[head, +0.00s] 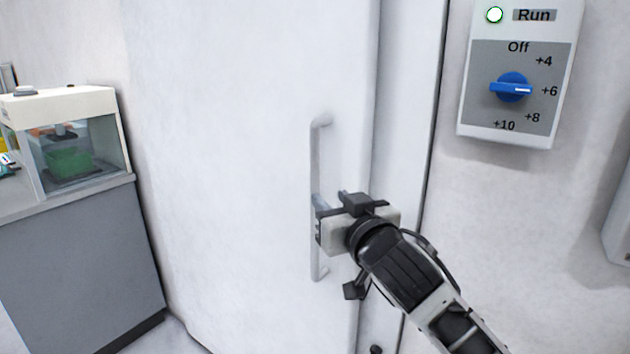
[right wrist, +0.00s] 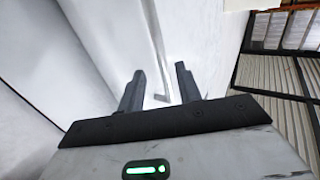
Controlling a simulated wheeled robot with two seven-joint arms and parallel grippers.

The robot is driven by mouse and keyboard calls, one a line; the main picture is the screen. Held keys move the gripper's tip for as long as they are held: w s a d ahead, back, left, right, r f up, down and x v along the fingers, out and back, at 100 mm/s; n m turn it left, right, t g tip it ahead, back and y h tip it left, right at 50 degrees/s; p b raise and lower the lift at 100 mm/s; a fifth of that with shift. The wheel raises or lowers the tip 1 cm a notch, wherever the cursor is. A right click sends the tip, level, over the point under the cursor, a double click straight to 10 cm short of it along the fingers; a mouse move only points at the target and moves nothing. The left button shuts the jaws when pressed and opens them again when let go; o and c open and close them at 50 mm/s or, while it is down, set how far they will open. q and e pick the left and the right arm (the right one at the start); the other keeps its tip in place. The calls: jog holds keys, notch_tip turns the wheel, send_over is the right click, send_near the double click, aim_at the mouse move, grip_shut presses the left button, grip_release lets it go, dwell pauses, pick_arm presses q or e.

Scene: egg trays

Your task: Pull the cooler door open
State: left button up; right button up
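The cooler door (head: 230,120) is a large white panel filling the middle of the head view. Its long vertical handle (head: 318,150) is a pale bar near the door's right edge. My right gripper (head: 322,205) is at the middle of the handle, reaching in from the lower right. In the right wrist view, its two dark fingers (right wrist: 160,72) stand apart, with the pale handle (right wrist: 158,45) showing between them. I see gaps beside the bar, so the fingers do not look clamped. I cannot tell whether the door stands slightly ajar. My left gripper is not in view.
A control box (head: 520,130) with a blue dial (head: 512,87) hangs on the wall right of the door. A grey bench (head: 85,260) with a clear-fronted case (head: 85,98) stands at the left. The wrist view shows racks (right wrist: 275,75) at the right.

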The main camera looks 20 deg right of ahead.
aim_at(316, 185)
jog(key=w, duration=0.8)
jog(key=shift+w+a+p, duration=0.3)
jog(key=shift+w+p, duration=0.05)
jog(key=shift+p, duration=0.05)
grip_shut()
jog(key=shift+a, duration=0.1)
